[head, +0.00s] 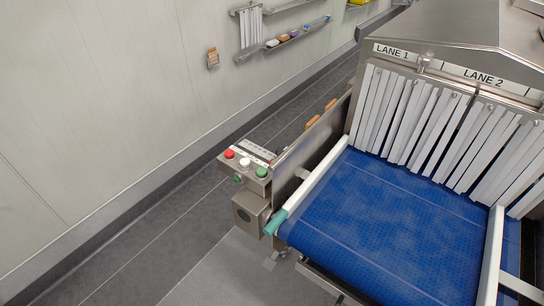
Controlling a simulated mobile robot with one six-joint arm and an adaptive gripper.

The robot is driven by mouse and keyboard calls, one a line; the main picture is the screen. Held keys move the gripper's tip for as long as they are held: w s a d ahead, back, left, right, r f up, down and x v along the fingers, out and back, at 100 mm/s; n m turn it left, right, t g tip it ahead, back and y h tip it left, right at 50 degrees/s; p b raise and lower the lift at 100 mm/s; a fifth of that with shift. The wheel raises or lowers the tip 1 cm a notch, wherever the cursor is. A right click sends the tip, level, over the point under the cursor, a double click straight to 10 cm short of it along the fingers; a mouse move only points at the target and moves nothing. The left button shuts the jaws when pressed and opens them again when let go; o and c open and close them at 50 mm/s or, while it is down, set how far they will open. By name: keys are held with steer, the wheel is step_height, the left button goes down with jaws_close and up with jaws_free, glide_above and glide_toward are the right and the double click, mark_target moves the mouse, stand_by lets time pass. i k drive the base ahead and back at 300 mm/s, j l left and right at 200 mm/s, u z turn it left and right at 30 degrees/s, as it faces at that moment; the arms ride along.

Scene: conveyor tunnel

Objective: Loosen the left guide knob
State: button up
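The left guide (318,185) is a long white rail along the left edge of the blue conveyor belt (380,225). Its near end has a teal tip (275,224). A small pale bracket (302,173) sits between the rail and the steel side wall. I cannot clearly make out a knob on this guide; any knob there is hidden or too small to tell. A right guide (490,255) of the same white kind runs along the right side of the belt. My gripper is not in view.
A control box (246,165) with red, white and green buttons stands left of the belt. White strip curtains (385,115) hang at the tunnel mouth, under LANE 1 and LANE 2 labels. A wall shelf (285,42) holds small items. The grey floor (135,240) at left is clear.

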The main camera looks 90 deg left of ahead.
mark_target(278, 151)
steer(key=k+u, duration=0.1)
steer(key=u, duration=0.7)
steer(key=k+u, duration=0.15)
steer(key=u, duration=0.25)
steer(key=j+u, duration=0.1)
steer(key=u, duration=0.3)
